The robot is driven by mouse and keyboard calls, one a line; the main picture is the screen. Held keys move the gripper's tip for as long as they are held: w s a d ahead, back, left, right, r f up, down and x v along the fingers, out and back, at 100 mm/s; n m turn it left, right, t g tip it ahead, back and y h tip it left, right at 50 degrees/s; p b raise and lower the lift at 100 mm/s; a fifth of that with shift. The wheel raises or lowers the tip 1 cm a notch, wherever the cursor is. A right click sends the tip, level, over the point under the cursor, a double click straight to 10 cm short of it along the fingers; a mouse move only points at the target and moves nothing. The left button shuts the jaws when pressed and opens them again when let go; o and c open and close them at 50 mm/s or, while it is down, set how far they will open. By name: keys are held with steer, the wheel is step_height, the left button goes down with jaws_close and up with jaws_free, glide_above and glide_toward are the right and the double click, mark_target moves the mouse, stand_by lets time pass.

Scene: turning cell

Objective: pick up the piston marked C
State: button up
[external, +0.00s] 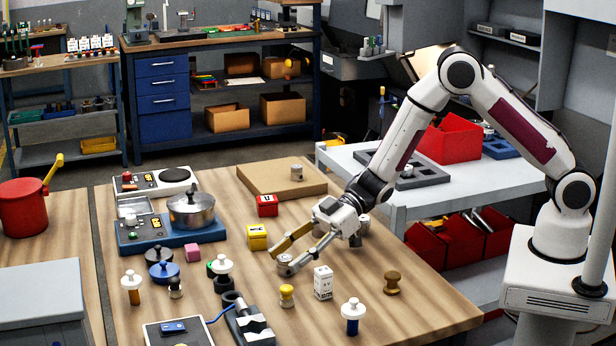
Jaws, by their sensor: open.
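My gripper (282,263) is low over the wooden table, reaching in from the right, with its two fingers apart. A small grey metal cylinder (285,260), which looks like a piston, stands at the fingertips, seemingly between them. I cannot tell whether the fingers touch it. A third grey cylinder (364,224) shows just behind my wrist, partly hidden. No letter can be read on any of them, so I cannot tell which is marked C.
Close to the gripper are a yellow block (257,238), a white box (323,282), a yellow knob-shaped piece (287,296) and a red block (267,205). A brown spool (392,283) stands to the right. A pot (191,210) sits on a blue stove at left.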

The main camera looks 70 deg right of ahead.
stand_by(0.3)
steer(key=c, duration=1.2)
steer(key=shift+c, duration=0.2)
steer(key=shift+r, duration=0.15)
step_height(320, 180, up, 10)
